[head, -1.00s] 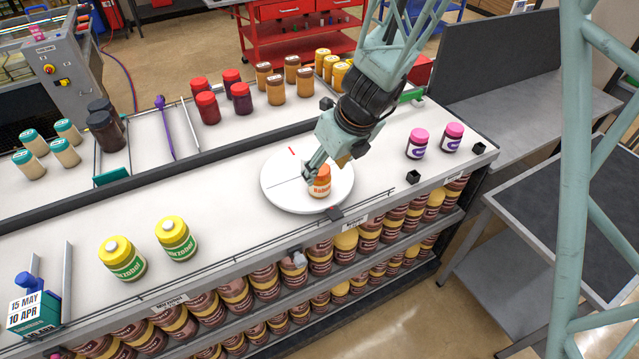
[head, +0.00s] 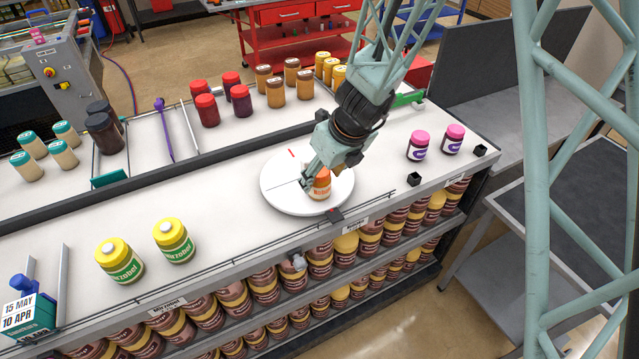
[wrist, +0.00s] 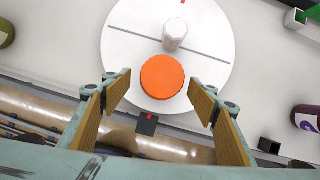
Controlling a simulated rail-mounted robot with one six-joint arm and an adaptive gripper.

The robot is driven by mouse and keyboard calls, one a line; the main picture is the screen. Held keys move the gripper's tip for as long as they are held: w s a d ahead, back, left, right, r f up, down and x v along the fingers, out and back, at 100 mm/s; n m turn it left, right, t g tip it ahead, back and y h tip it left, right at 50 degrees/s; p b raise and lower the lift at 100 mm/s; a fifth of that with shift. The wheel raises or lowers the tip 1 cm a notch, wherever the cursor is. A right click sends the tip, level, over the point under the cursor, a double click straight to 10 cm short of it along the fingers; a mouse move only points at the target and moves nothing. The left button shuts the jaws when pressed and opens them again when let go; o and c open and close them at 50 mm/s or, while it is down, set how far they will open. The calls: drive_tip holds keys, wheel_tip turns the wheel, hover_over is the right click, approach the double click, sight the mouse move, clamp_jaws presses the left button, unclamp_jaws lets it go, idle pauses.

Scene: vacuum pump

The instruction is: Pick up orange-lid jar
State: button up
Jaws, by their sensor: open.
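The orange-lid jar (head: 320,186) stands upright on a round white turntable (head: 280,200) near the front edge of the counter. In the wrist view its round orange lid (wrist: 162,76) shows from above. My gripper (wrist: 161,86) is open, with one wooden-padded finger on each side of the lid and a gap on both sides. In the head view my gripper (head: 312,178) is close beside the jar and hides part of its upper left. I cannot tell how far down the fingers reach.
A small white faceted piece (wrist: 175,33) stands on the turntable just beyond the lid. A small black block (wrist: 147,124) sits at the turntable's near edge. Pink-lid jars (head: 419,146) stand right; yellow-lid jars (head: 173,240) stand left. A dark rail (head: 215,147) runs behind.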

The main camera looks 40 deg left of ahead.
drive_tip(key=shift+b+x, duration=0.6)
drive_tip(key=shift+x, duration=1.35)
drive_tip(key=shift+r, duration=0.1)
drive_tip(key=c, duration=1.1)
